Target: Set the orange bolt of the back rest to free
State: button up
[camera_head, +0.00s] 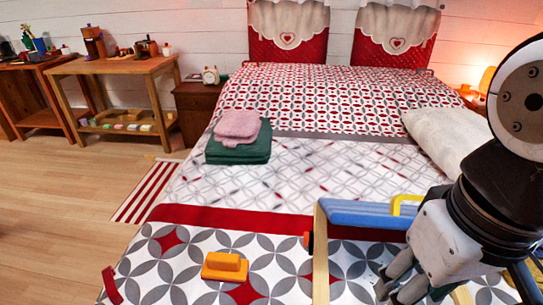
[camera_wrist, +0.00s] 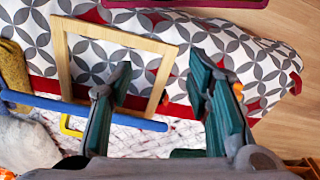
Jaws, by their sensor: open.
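The back rest is a light wooden frame (camera_head: 320,265) with a blue padded bar (camera_head: 368,214), upright on the bed. A small orange bolt (camera_head: 308,240) sticks out of its left side. In the wrist view the frame (camera_wrist: 62,60) lies left of centre, and the bolt (camera_wrist: 165,99) shows as a small orange spot by its right bar. My gripper (camera_head: 402,286) is open and empty, right of the left frame bar in the head view. In the wrist view its fingers (camera_wrist: 160,63) are spread, the left one over the frame's opening, the right one beyond the frame.
An orange block-like object (camera_head: 225,268) lies on the bed left of the frame; it is partly hidden by a finger in the wrist view. A yellow handle (camera_head: 405,201) is near the blue bar. Folded cloths (camera_head: 238,140) and a white pillow (camera_head: 447,138) lie farther back.

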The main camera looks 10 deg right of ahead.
jog(key=w+f+n+b, duration=0.1)
jog(key=w+n+b, duration=0.1)
jog(key=w, duration=0.4)
jog(key=w+a+f+n+t+h+b, duration=0.1)
jog(key=w+f+b, duration=0.1)
jog(key=w, duration=0.5)
jog(key=w+f+n+b, duration=0.1)
jog(key=w+n+b, duration=0.1)
jog(key=w, duration=0.5)
jog(key=shift+w+a+f+n+t+b, duration=0.2)
jog(key=shift+w+a+n+t+b, duration=0.1)
jog(key=shift+b, duration=0.2)
jog(key=w+a+f+n+g+h, duration=0.2)
jog(key=w+f+n, duration=0.25)
jog(key=w, duration=0.25)
jog(key=n+g+h, duration=0.1)
jog(key=n+g, duration=0.1)
jog(key=n, duration=0.3)
send_near(305, 235)
jog(key=b+x, duration=0.5)
jog(key=x, duration=0.4)
jog(key=shift+d+f, duration=0.15)
jog(key=shift+f, duration=0.2)
